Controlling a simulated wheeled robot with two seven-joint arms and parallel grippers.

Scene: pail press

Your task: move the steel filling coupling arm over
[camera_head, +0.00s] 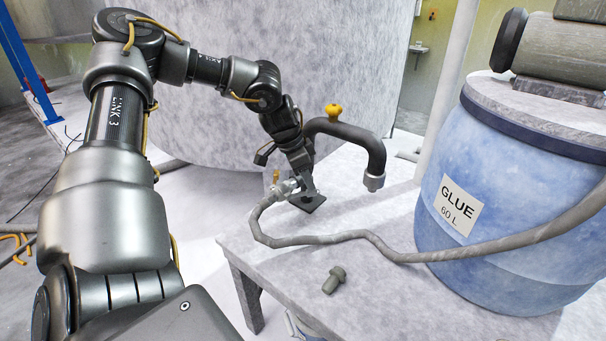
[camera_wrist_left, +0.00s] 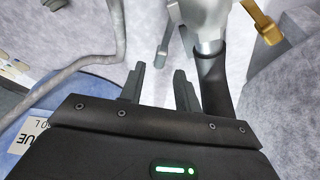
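The filling coupling arm shows in the head view as a dark curved pipe (camera_head: 350,132) with a yellow knob (camera_head: 334,110) on top. Its far end turns down to a steel coupling (camera_head: 374,182) over the table. My left gripper (camera_head: 306,178) is beside the pipe's upright part, which it partly hides. In the left wrist view the two fingers (camera_wrist_left: 160,78) stand apart with nothing between them. The dark pipe (camera_wrist_left: 215,85) with a silver collar is just right of them, outside the gap. My right gripper is not in view.
A grey hose (camera_head: 350,238) crosses the table (camera_head: 300,265) to the right, in front of a blue glue drum (camera_head: 480,200). A loose bolt-like piece (camera_head: 334,280) lies near the table's front. A large pale tank (camera_head: 290,60) stands behind. The table between bolt and hose is clear.

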